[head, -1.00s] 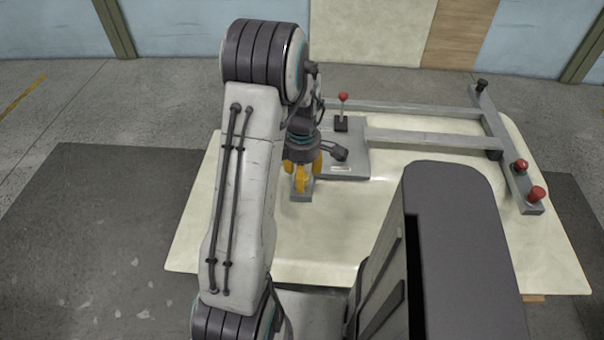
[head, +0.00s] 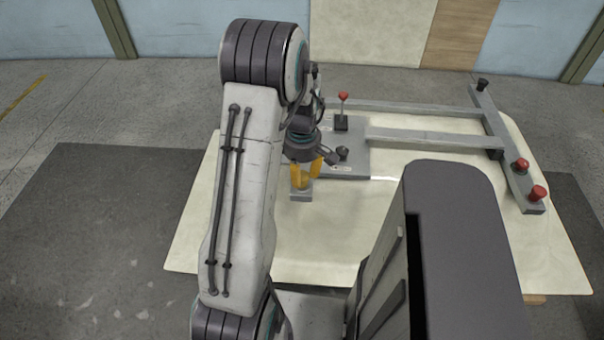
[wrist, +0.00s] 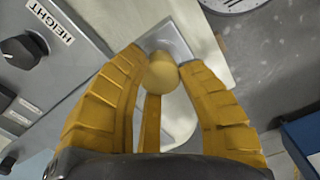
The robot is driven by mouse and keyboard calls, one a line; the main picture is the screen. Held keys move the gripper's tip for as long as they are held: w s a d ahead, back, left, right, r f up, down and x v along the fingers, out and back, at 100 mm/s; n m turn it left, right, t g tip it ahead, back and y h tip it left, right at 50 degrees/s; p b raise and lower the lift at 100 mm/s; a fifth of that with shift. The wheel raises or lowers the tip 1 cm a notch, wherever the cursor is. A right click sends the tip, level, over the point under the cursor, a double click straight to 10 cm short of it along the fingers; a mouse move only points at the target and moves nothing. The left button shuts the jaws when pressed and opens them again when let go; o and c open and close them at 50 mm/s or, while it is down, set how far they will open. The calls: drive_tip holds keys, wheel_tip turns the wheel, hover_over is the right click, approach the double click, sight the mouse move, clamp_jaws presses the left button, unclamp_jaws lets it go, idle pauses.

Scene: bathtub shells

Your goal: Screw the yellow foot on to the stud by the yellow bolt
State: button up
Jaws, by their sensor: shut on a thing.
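The foot (wrist: 160,73) is a pale yellow, rounded piece between my gripper's yellow fingers in the wrist view. My gripper (wrist: 165,75) is shut on it, with fingers on both sides and another below. In the head view my gripper (head: 306,178) points down at the near left end of the grey frame, over a small grey plate (head: 301,196). The foot cannot be made out in the head view. The stud is hidden under the foot and fingers, so I cannot tell how far the foot sits on it. I cannot make out the yellow bolt.
A grey control box with black knobs and a HEIGHT label (wrist: 47,22) stands close left of my fingers. A red-topped lever (head: 343,98) rises behind. Red feet (head: 538,193) and a black one (head: 482,84) sit on the right crossbar. The pale shell (head: 235,235) lies underneath.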

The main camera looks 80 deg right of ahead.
drive_tip(key=m, duration=0.4)
drive_tip(key=shift+f+m, duration=0.1)
drive_tip(key=shift+m, duration=0.2)
drive_tip(key=m+b, duration=0.1)
drive_tip(key=m, duration=0.3)
drive_tip(key=shift+m, duration=0.3)
drive_tip(key=o, duration=1.2)
drive_tip(key=shift+c, duration=0.8)
